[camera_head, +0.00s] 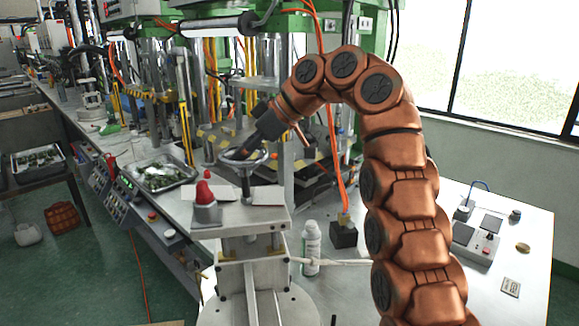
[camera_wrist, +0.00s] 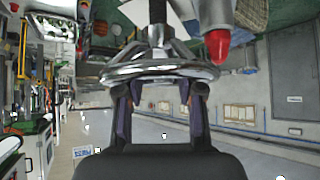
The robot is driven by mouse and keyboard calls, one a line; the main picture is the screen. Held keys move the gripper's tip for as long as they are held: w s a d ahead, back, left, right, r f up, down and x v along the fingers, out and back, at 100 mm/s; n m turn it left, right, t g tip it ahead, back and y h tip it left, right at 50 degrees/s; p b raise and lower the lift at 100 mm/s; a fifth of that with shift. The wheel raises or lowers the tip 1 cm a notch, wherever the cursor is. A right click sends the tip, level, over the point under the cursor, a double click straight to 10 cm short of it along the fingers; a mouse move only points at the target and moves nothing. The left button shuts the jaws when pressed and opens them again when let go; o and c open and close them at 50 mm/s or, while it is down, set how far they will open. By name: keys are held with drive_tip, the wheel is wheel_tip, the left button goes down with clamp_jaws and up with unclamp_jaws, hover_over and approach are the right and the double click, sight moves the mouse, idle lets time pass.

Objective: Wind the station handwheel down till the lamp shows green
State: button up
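The station handwheel (camera_head: 243,156) is a shiny metal ring with spokes on top of the station at the centre left; it also shows in the wrist view (camera_wrist: 150,70). The lamp (camera_head: 204,190) is a red dome on a grey base, left of and in front of the wheel; in the wrist view its tip (camera_wrist: 217,47) is red too. No green shows on it. My gripper (camera_head: 256,148) is at the wheel's rim. In the wrist view its two fingers (camera_wrist: 160,92) are spread apart, with their tips at the near rim. Whether they touch it I cannot tell.
White plates (camera_head: 268,195) lie beside the wheel on the station top. A tray of parts (camera_head: 160,174) stands on the bench to the left. A white bottle (camera_head: 311,248) and a black block (camera_head: 343,234) stand to the right. Green machine columns rise close behind.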

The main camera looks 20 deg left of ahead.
drive_tip(key=shift+f+b, duration=0.15)
drive_tip(key=shift+b, duration=0.2)
drive_tip(key=shift+f+m+t+b, duration=0.1)
drive_tip(key=shift+m+t+b, duration=0.35)
drive_tip(key=shift+b, duration=0.35)
drive_tip(key=m+t+b, duration=0.2)
drive_tip(key=m+b, duration=0.1)
drive_tip(key=shift+d+b, duration=0.1)
drive_tip(key=shift+b, duration=0.25)
drive_tip(key=shift+r+m+t+h+b, duration=0.2)
drive_tip(key=shift+m+t+h+b, duration=0.1)
drive_tip(key=shift+m+t+b, duration=0.45)
drive_tip(key=shift+m+t, duration=0.4)
drive_tip(key=shift+m, duration=0.4)
